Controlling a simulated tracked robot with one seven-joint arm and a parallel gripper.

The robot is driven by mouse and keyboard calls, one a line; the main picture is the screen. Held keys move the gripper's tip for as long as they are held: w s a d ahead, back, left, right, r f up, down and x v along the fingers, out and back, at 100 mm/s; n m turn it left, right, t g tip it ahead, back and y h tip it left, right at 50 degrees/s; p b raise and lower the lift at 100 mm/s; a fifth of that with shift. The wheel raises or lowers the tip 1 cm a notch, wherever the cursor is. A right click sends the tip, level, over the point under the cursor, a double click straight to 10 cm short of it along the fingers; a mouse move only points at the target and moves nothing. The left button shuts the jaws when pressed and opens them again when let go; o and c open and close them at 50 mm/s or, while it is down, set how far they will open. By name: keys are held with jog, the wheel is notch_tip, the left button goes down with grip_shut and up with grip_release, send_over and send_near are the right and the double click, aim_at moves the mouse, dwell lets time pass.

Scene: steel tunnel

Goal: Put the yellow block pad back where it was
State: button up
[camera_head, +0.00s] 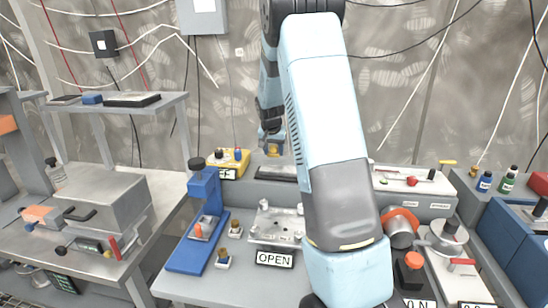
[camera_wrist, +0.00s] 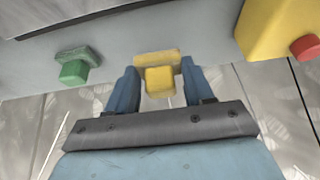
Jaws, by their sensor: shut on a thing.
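The yellow block pad (camera_wrist: 157,57) shows in the wrist view as a flat yellow plate with a small yellow block (camera_wrist: 158,80) on it. My gripper (camera_wrist: 157,88) has its two blue fingers on either side of that block and is shut on it. In the head view my gripper (camera_head: 272,143) is at the back of the bench, right of the yellow control box (camera_head: 236,157); a bit of yellow shows at its tip. I cannot tell whether the pad touches the grey surface. A green block pad (camera_wrist: 73,67) sits apart to the left in the wrist view.
The yellow box with a red button (camera_wrist: 304,46) is to the right in the wrist view. In the head view, a blue stand (camera_head: 201,225), a metal plate fixture (camera_head: 277,226) and an OPEN sign (camera_head: 275,258) stand on the front bench. My arm hides part of the bench.

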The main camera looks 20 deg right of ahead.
aim_at(273, 153)
jog(key=shift+f, duration=1.6)
jog(key=shift+f, duration=0.1)
jog(key=o, duration=1.1)
jog(key=s+a+r+n, duration=0.1)
jog(key=s+a+r, duration=0.2)
jog(key=s+r, duration=0.45)
jog(key=s+a+r, duration=0.3)
jog(key=s+r, duration=0.1)
jog(key=r, duration=0.6)
jog(key=s+a+r+n+y, duration=0.1)
jog(key=s+a+n, duration=0.1)
jog(key=s, duration=0.8)
jog(key=s+a+r+n+t, duration=0.1)
jog(key=s+a, duration=0.4)
jog(key=s, duration=0.5)
jog(key=s+a+r+n+y, duration=0.1)
jog(key=s+a+r+n, duration=0.1)
jog(key=s, duration=0.8)
jog(key=shift+s+a+r+n+t+y, duration=0.3)
jog(key=shift+s+a+r+n+t, duration=0.1)
jog(key=shift+a, duration=0.3)
